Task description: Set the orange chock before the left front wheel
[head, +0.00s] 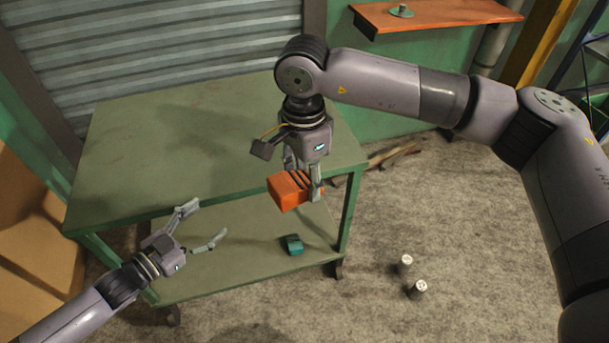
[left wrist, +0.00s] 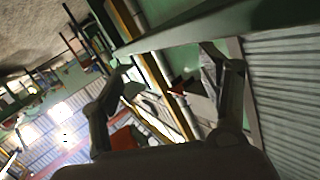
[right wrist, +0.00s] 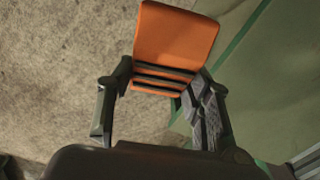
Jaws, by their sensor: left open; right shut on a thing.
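The orange chock (head: 286,190), a block with dark ribs, is gripped by my right gripper (head: 304,181) in front of the green cart's front right corner. The chock (right wrist: 174,45) fills the top middle of the right wrist view, between the fingers. My left gripper (head: 211,221) is open and empty by the cart's front left side. The green cart (head: 160,150) has an upper top and a lower shelf. A front wheel (head: 172,314) shows under its left end, partly hidden by the shelf. Another wheel (head: 337,268) shows under its right end.
A teal object (head: 293,244) lies on the lower shelf. An orange wall shelf (head: 440,13) is at the back. The concrete floor before the cart is mostly clear.

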